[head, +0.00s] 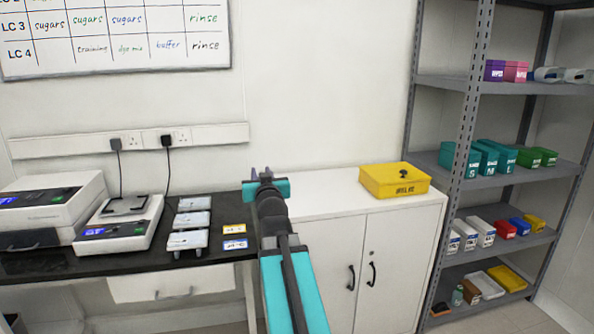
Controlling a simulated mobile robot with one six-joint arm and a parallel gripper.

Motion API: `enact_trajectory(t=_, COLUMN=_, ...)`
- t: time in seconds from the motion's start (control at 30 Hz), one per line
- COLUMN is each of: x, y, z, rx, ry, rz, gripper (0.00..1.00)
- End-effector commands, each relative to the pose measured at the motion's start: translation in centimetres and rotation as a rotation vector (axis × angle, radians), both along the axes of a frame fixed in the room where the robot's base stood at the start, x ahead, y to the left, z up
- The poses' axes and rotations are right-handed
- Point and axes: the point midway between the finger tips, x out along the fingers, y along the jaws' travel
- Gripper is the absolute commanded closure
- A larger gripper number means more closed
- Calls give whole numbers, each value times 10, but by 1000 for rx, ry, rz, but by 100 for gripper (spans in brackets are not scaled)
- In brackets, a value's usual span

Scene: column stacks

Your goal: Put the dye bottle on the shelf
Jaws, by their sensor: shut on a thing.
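My gripper (262,178) is seen from behind, raised in front of the white wall above the join of the black bench and the white cabinet. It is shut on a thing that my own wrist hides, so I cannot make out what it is. A grey metal shelf unit (468,88) stands at the right, well apart from my gripper. A small green bottle (457,295) stands on its lowest level beside a brown item (440,309). I cannot read whether that is a dye bottle.
A yellow box (395,180) sits on the white cabinet (325,190); the cabinet top left of it looks clear. Balances (118,225) and small grey devices (188,222) stand on the black bench (170,265). Teal boxes (487,160) and other coloured boxes fill parts of the shelves.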

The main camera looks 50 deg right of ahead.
Motion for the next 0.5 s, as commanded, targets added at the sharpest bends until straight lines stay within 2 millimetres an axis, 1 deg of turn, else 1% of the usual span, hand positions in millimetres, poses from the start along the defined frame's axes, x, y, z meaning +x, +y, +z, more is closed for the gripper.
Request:
enact_trajectory(t=0.03, x=12, y=17, z=-2, rx=0, ry=0, rz=27, gripper=100)
enact_trajectory(t=0.17, x=38, y=57, z=-6, rx=0, ry=0, rz=87, gripper=100)
enact_trajectory(t=0.2, x=46, y=71, z=-8, rx=0, ry=0, rz=106, gripper=100)
enact_trajectory(t=0.37, x=73, y=123, z=-14, rx=-1, ry=-1, rz=180, gripper=100)
enact_trajectory(t=0.5, x=93, y=170, z=-20, rx=-1, ry=0, rz=245, gripper=100)
